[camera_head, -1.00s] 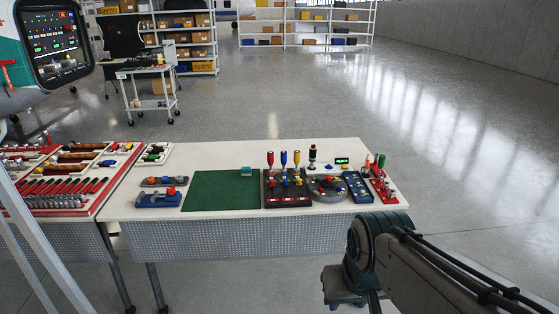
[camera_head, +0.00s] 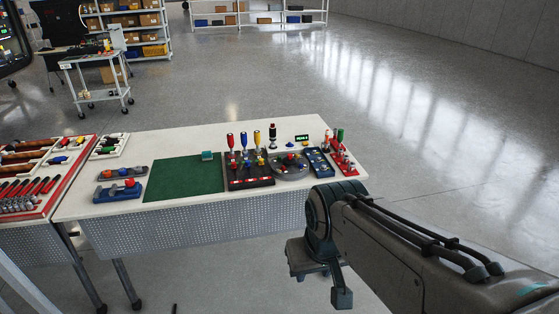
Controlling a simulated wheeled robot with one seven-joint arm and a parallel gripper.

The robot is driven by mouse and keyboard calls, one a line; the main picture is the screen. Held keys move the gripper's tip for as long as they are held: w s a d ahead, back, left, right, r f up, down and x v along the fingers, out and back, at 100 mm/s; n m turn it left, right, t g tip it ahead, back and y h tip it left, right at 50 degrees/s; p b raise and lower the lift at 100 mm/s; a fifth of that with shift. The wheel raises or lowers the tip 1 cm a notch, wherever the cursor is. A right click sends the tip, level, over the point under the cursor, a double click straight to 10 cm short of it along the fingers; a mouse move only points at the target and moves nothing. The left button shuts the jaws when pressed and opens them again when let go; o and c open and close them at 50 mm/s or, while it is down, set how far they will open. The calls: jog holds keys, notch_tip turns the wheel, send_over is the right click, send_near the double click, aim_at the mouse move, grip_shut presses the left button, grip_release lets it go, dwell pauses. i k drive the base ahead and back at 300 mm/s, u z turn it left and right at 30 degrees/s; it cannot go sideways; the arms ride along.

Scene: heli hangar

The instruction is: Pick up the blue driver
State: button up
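The blue driver (camera_head: 244,140) stands upright, handle up, in a dark rack (camera_head: 249,183) on the white table. A red-handled driver (camera_head: 230,141) stands to its left and a yellow-handled one (camera_head: 257,137) to its right. Small coloured pieces sit at the rack's front. My arm reaches in from the lower right. The end of my arm (camera_head: 341,297) hangs beyond the table's front edge, low and well apart from the driver. Its fingers are not clearly visible, so I cannot tell whether it is open.
A round grey holder (camera_head: 291,171), a blue tray (camera_head: 318,163) and a red rack (camera_head: 342,160) stand right.

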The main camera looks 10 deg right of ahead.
aim_at(243, 135)
jog(key=u, duration=0.3)
jog(key=i, duration=1.3)
jog(key=z, duration=0.4)
jog(key=i, duration=0.75)
jog(key=z, duration=0.4)
